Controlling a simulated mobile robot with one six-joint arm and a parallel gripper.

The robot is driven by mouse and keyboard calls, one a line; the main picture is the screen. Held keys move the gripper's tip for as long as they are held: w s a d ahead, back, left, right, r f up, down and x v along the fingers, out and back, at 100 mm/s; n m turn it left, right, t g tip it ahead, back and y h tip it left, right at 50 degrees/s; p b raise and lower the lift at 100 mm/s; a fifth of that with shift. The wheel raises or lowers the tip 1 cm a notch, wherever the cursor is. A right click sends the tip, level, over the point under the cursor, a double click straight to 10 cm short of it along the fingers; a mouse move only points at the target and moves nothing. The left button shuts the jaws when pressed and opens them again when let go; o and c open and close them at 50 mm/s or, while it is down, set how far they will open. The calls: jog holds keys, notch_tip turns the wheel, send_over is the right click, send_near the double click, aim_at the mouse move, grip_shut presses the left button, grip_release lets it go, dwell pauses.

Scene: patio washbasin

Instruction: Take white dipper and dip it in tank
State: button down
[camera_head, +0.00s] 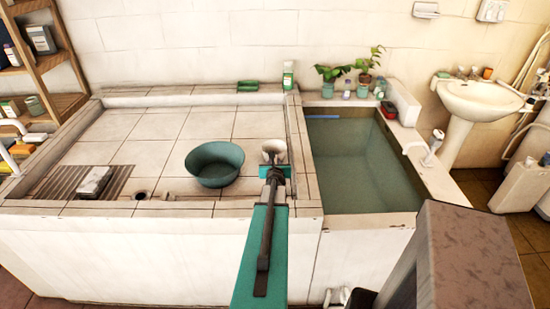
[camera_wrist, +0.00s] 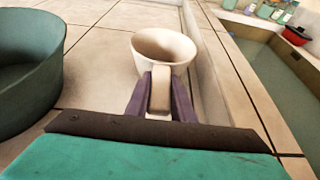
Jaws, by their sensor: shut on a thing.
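The white dipper (camera_wrist: 164,50) is a small white cup with a short handle. In the wrist view my gripper (camera_wrist: 159,98) is shut on its handle, with a dark finger on each side. In the head view the dipper (camera_head: 273,148) is at the right part of the tiled platform, just left of the tank's edge, partly hidden by my gripper (camera_head: 273,172). It looks upright; I cannot tell whether it touches the tiles. The tank (camera_head: 352,165) is to the right, filled with greenish water. A blue strip lies along its far side.
A green basin (camera_head: 215,164) stands on the platform left of the dipper. A raised ledge (camera_head: 302,165) separates the platform from the tank. Potted plants (camera_head: 362,75) and bottles stand behind the tank. A white dipper-like item (camera_head: 430,155) sits on the tank's right rim.

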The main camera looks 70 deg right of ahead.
jog(key=shift+r, duration=0.15)
notch_tip(320, 180, up, 10)
jog(key=p, duration=0.8)
jog(key=shift+s+f, duration=0.1)
jog(key=shift+f, duration=0.1)
dwell(0.7)
